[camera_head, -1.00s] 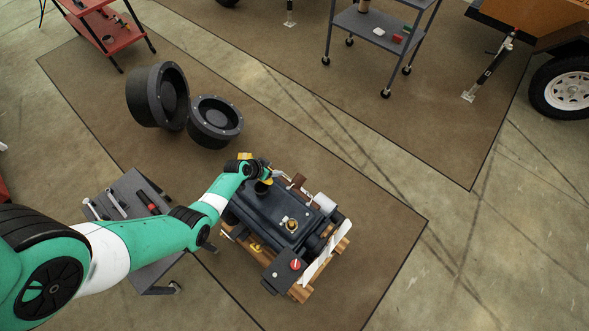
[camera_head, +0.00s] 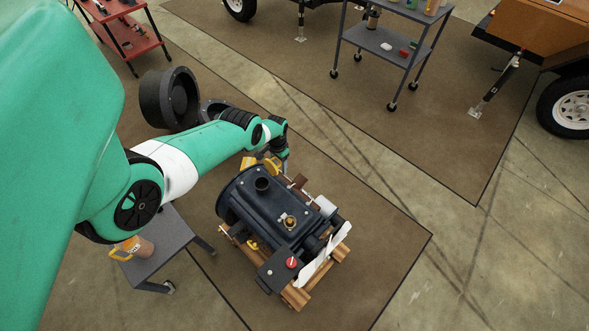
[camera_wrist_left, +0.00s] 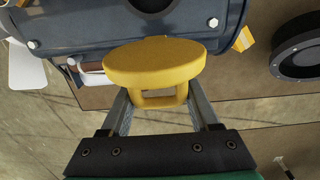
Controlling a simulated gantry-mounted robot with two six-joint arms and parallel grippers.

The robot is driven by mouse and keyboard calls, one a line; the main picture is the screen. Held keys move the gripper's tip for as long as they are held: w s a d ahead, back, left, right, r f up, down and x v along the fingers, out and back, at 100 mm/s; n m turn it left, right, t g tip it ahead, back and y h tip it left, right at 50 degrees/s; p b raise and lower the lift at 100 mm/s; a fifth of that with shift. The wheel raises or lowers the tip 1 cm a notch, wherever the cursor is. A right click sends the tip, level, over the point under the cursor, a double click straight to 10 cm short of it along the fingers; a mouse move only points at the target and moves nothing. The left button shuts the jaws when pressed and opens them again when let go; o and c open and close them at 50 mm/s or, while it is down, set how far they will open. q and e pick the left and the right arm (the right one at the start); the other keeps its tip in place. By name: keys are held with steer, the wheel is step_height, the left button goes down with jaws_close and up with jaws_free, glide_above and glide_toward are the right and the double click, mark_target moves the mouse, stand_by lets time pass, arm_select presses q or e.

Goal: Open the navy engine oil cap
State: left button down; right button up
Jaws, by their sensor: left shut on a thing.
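The navy engine (camera_head: 270,225) sits on a wooden pallet on the brown mat. Its dark round filler neck (camera_head: 262,184) stands uncovered on top. My left gripper (camera_head: 279,163) is beyond the neck, at the engine's far side. It is shut on the yellow oil cap (camera_head: 271,164), which is apart from the neck. In the left wrist view the cap (camera_wrist_left: 155,64) is a thick yellow disc. Its loop handle (camera_wrist_left: 160,99) is between the fingers (camera_wrist_left: 160,105), and the engine (camera_wrist_left: 90,25) is behind it. My right gripper is not in view.
A grey cart (camera_head: 170,238) with an orange-handled mug (camera_head: 133,248) stands left of the engine. Black drums (camera_head: 169,98) are behind my left arm. A grey shelf cart (camera_head: 385,50) and a red cart (camera_head: 127,30) stand further back. The mat right of the engine is clear.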

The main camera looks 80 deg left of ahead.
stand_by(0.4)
arm_select(q)
steer(key=c, duration=0.5)
jaws_free()
steer(key=shift+c, duration=0.2)
steer(key=shift+o, duration=0.9)
steer(key=shift+s, duration=0.15)
steer(key=shift+r, duration=0.15)
step_height(320, 180, up, 12)
steer(key=p, duration=1.1)
steer(key=shift+a+f+p, duration=0.1)
steer(key=shift+f+p, duration=0.1)
steer(key=shift+p, duration=0.15)
steer(key=shift+f, duration=0.1)
steer(key=shift+w, duration=0.2)
